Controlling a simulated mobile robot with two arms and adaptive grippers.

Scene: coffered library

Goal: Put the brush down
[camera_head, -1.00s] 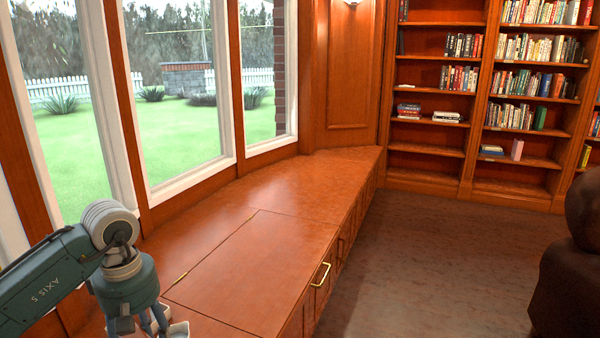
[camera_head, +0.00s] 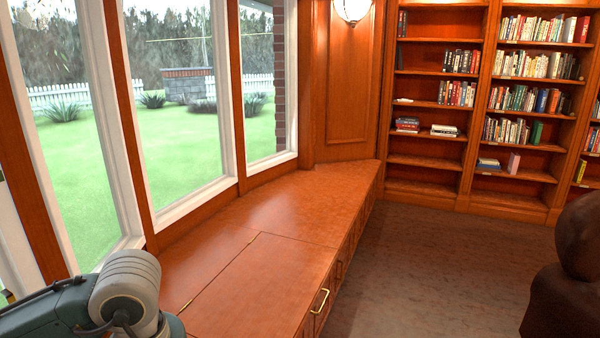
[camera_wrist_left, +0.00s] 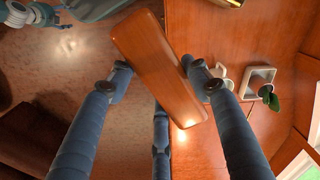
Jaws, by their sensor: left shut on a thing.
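My left gripper (camera_wrist_left: 158,76) shows in the left wrist view, its blue fingers shut on the brush. The brush (camera_wrist_left: 152,58) shows as a long, flat, reddish-brown wooden piece lying slantwise between the fingertips. I see no bristles. The wooden window seat (camera_head: 270,275) runs along the windows in the head view. In the head view only my left arm shows at the lower left; the gripper is below the frame.
In the left wrist view a white cup (camera_wrist_left: 219,72) and a small plant (camera_wrist_left: 270,98) by a white square pot (camera_wrist_left: 258,78) stand right of the gripper. A brass handle (camera_head: 319,301) is on the seat's front. A dark brown armchair (camera_head: 570,275) stands at the right.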

